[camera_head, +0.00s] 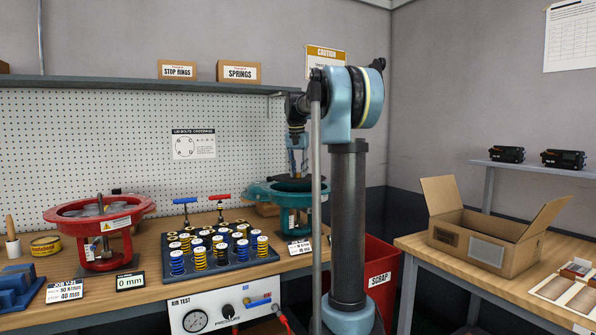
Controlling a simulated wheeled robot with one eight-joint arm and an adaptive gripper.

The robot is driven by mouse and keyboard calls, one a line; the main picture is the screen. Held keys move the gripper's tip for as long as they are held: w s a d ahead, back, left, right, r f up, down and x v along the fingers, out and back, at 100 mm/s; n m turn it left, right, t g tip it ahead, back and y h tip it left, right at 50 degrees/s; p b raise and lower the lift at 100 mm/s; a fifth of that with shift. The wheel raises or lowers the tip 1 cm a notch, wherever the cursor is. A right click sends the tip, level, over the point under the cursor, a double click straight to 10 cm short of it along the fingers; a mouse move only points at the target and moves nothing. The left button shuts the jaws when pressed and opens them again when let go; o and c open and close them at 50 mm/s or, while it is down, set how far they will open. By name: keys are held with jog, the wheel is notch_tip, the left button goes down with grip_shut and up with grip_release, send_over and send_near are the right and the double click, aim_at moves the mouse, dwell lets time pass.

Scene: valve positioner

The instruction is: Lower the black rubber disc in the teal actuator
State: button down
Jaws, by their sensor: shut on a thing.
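The teal actuator (262,196) stands on the workbench behind my arm, its round rim facing up. The black rubber disc (296,184) shows as a dark shape at the rim's opening, under my gripper. My arm's post and a grey rod hide the actuator's right part. My gripper (297,172) points down above the actuator, shut on the black rubber disc at its middle. The fingertips are small and partly hidden. I cannot tell how far the disc is inside the rim.
A red actuator (98,215) stands at the left of the bench. A dark tray (222,268) of blue and yellow springs sits between the two actuators. A red scrap bin (382,280) and a table with an open cardboard box (482,232) are at the right.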

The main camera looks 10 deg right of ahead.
aim_at(298, 178)
jog(key=shift+f, duration=2.7)
jog(key=shift+s+f, duration=0.1)
jog(key=shift+f, duration=1.6)
jog(key=c, duration=1.2)
grip_release()
jog(key=shift+r, duration=0.1)
jog(key=r, duration=0.4)
jog(key=s+r, duration=0.1)
jog(key=r, duration=0.2)
jog(key=a+r, duration=0.1)
jog(key=r, duration=0.3)
jog(key=shift+s+r, duration=0.2)
jog(key=shift+r, duration=0.1)
